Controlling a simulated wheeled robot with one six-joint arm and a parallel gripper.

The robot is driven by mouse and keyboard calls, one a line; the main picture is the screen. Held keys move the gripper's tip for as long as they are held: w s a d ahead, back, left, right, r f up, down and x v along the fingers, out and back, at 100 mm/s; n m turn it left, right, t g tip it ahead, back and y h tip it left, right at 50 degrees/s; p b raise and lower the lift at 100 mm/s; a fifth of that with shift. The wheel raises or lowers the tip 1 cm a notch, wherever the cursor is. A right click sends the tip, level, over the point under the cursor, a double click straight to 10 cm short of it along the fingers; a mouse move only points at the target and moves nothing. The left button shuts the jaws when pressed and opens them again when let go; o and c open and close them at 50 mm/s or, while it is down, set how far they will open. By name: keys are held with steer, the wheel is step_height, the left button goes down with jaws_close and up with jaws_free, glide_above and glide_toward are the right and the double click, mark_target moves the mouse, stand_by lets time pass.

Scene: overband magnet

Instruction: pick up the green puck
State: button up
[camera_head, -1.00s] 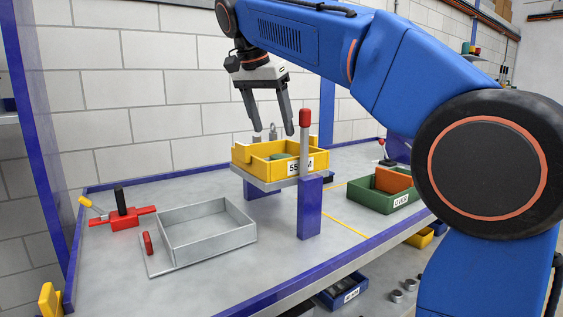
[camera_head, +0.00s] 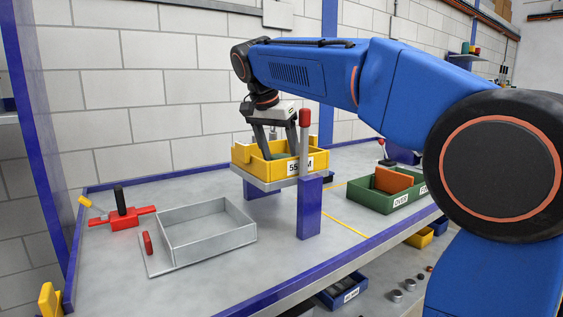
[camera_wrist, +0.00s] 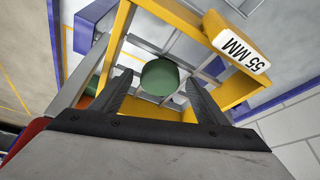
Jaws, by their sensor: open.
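The green puck (camera_wrist: 160,77) lies inside the yellow bin marked 55 MM, and the wrist view shows its round top. The yellow bin (camera_head: 243,155) stands on a raised stand on the bench. My gripper (camera_head: 274,150) is lowered into the bin from above. In the wrist view my gripper (camera_wrist: 157,90) is open, with one finger on each side of the puck. The puck sits between and just beyond the fingertips, and I cannot tell whether they touch it. In the head view the fingers and bin wall mostly hide the puck.
A red-topped post (camera_head: 304,125) rises at the bin's front, close to my gripper. A grey open tray (camera_head: 207,232) and a red clamp (camera_head: 122,215) are on the left. A green bin (camera_head: 385,197) with an orange divider is on the right.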

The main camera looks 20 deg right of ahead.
steer(key=c, duration=1.2)
steer(key=shift+o, duration=0.2)
steer(key=shift+r, duration=0.15)
